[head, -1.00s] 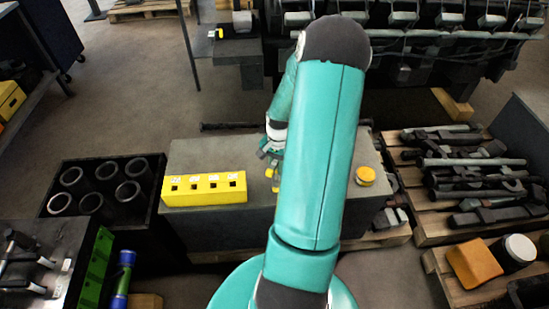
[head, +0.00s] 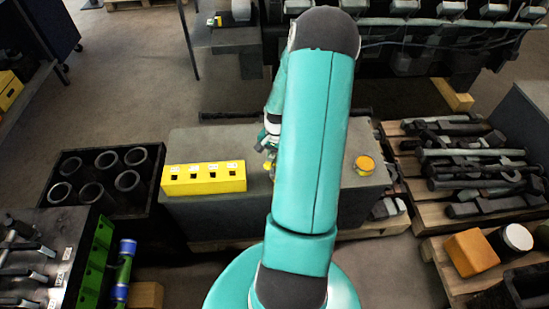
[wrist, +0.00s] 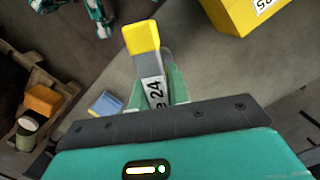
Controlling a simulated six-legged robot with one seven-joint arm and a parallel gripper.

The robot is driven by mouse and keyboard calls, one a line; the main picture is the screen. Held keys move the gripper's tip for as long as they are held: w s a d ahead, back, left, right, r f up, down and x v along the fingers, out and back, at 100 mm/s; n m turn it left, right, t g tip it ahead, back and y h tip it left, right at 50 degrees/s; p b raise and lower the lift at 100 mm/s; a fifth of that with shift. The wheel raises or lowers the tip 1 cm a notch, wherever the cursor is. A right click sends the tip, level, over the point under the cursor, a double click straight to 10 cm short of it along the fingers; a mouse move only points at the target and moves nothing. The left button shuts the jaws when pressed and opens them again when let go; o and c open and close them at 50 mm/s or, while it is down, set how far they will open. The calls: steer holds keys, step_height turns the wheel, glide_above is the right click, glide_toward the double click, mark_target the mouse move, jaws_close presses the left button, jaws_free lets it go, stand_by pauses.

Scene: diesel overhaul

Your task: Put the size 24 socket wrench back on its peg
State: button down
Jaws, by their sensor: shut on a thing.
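In the wrist view my gripper (wrist: 157,92) is shut on a grey piece marked 24 with a yellow end, the size 24 socket wrench (wrist: 141,40). Its far part is hidden. In the head view my gripper (head: 268,146) is partly hidden behind my arm, above the grey worktop, right of a yellow block. I cannot make out the wrench clearly there. A dark rack (head: 25,225) at the lower left carries several dark-handled tools and small white labels. I cannot tell which peg is the one for size 24.
The yellow block (head: 203,187) with labelled square holes sits on the grey worktop (head: 200,143); it also shows in the wrist view (wrist: 240,15). A round yellow-topped item (head: 364,164) stands at right. A crate of black cylinders (head: 65,165) is at left, a pallet of tools (head: 410,180) at right.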

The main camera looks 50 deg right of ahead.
steer(key=shift+f, duration=0.15)
steer(key=shift+f, duration=1.05)
steer(key=c, duration=0.7)
jaws_free()
steer(key=shift+r, duration=4.55)
